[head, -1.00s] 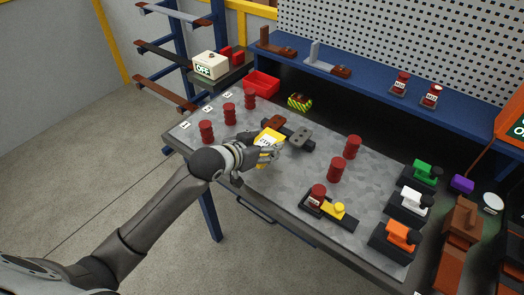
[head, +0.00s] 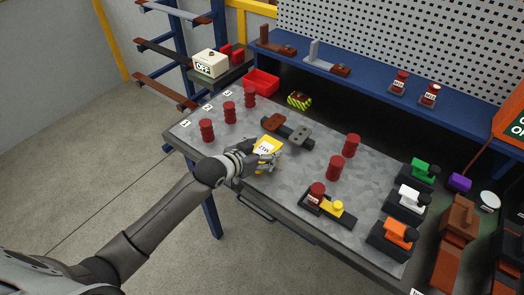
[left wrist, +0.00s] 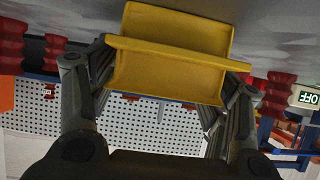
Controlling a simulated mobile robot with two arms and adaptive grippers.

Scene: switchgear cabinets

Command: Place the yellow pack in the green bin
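The yellow pack (head: 268,145), with a white label, is at the middle of the grey bench top in the head view. My left gripper (head: 266,161) is on its near side, with its fingers at the pack. In the left wrist view the yellow pack (left wrist: 170,65) fills the space between the two fingers of my left gripper (left wrist: 165,95), which are shut on its sides. I cannot tell whether the pack touches the bench. I see no green bin in these frames; a red bin (head: 262,82) stands at the back left. My right gripper is not in view.
Dark red cylinders (head: 229,112) stand at the left, others (head: 335,168) right of the pack. A black fixture (head: 288,131) lies just behind the pack.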

